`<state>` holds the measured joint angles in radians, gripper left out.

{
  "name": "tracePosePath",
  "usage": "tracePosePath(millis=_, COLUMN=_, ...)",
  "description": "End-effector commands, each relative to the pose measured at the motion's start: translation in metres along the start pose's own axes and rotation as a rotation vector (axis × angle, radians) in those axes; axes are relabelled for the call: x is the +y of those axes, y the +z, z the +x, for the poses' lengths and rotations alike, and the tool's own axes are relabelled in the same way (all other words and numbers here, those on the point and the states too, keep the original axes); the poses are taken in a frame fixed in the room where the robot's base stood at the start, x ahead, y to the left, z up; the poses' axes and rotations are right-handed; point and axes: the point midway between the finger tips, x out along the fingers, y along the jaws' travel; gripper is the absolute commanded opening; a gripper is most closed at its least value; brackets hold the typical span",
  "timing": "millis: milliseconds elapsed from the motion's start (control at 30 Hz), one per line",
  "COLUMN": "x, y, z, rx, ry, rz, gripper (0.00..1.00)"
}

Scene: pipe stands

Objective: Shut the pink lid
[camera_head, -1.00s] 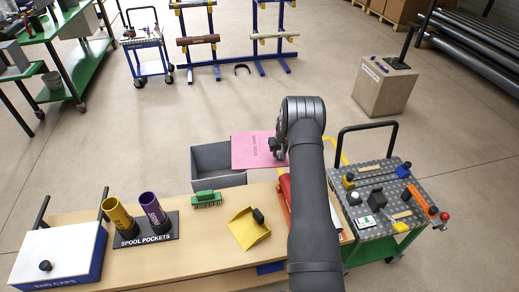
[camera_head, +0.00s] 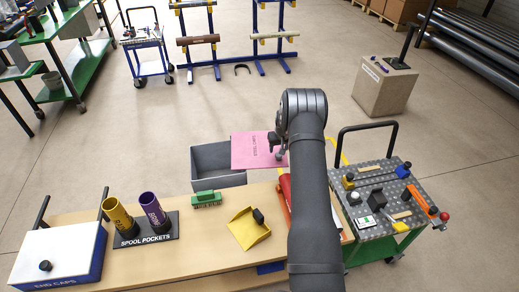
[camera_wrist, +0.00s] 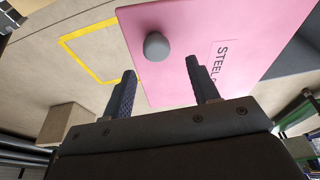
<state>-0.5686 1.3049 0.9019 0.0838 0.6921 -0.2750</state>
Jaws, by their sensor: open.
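The pink lid (camera_head: 252,149), lettered as steel caps, stands open at the right side of a grey bin (camera_head: 213,160) beyond the bench. The bin's opening is uncovered. In the wrist view the pink lid (camera_wrist: 225,45) fills the upper right, with a round grey knob (camera_wrist: 156,46) on its face. My gripper (camera_head: 277,147) is at the lid's right edge in the head view. In the wrist view my gripper (camera_wrist: 163,85) is open, with its two fingers apart and the knob ahead between them. The fingers do not appear to touch the knob.
The wooden bench (camera_head: 185,262) holds a green brush (camera_head: 207,199), a yellow dustpan (camera_head: 248,229), spool pockets (camera_head: 150,237) and a white end caps box (camera_head: 60,255). A tool cart (camera_head: 385,200) stands right of my arm. Floor beyond the bin is clear.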

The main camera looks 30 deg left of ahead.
Motion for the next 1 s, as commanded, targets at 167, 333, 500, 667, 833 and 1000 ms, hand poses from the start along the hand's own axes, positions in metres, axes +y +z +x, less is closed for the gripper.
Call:
tracePosePath(millis=167, x=0.000, y=-0.004, z=-0.015, rx=0.001, ry=0.000, rz=0.000, gripper=0.55)
tracePosePath(millis=333, x=0.000, y=-0.007, z=-0.028, rx=0.001, ry=0.000, rz=0.000, gripper=0.55)
tracePosePath(millis=500, x=0.000, y=-0.009, z=-0.036, rx=0.000, ry=0.000, rz=0.000, gripper=0.55)
tracePosePath(millis=667, x=0.000, y=-0.009, z=-0.036, rx=-0.001, ry=0.000, rz=0.000, gripper=0.55)
tracePosePath(millis=833, x=0.000, y=-0.009, z=-0.036, rx=-0.001, ry=0.000, rz=0.000, gripper=0.55)
tracePosePath(millis=1000, x=0.000, y=-0.005, z=-0.023, rx=-0.002, ry=0.000, rz=0.000, gripper=0.55)
